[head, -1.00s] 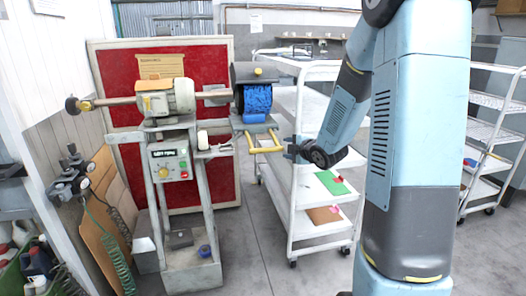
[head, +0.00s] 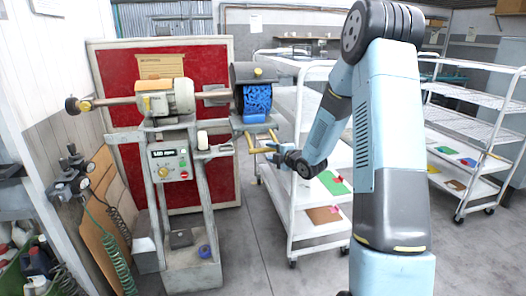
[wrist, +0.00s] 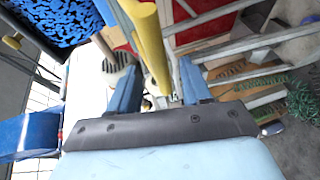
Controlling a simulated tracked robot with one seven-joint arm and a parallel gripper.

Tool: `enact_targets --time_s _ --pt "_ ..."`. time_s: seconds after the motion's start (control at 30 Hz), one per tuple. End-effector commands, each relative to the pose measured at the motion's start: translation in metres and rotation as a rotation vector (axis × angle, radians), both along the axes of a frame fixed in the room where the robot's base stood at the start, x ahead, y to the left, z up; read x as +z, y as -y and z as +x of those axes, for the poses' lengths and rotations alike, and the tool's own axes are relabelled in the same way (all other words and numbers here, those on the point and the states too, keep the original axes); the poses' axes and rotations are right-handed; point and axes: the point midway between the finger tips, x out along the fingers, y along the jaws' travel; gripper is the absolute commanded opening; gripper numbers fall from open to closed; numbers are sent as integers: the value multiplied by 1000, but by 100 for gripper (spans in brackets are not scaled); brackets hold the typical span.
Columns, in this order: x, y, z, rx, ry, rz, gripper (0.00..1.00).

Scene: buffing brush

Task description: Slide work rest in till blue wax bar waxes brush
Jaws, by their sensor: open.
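The brush (head: 257,97) is a blue bristle roll under a grey hood on the machine's right end; it also fills the top left of the wrist view (wrist: 50,22). The work rest (head: 252,126) is just below it, with yellow handle bars (head: 250,144) reaching out to the front right. A small blue piece (head: 254,118) on the rest may be the wax bar; its contact with the brush is unclear. My gripper (head: 272,151) is at the handle. In the wrist view a yellow bar (wrist: 151,45) passes between my open blue fingers (wrist: 160,85).
The buffing machine (head: 180,165) has a control box and stands before a red panel (head: 225,160). A white shelf cart (head: 318,236) stands close behind and right of my gripper. Hoses and a brown board (head: 103,205) are at left. Floor (head: 255,250) in front is clear.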

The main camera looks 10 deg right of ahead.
Motion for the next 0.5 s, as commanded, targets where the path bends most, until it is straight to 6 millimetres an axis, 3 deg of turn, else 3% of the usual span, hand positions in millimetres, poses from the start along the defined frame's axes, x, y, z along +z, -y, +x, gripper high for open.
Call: enact_targets --time_s 0.2,0.5 --pt "-7 -14 32 1 0 1 48" --pt "-11 -22 52 0 0 0 48"
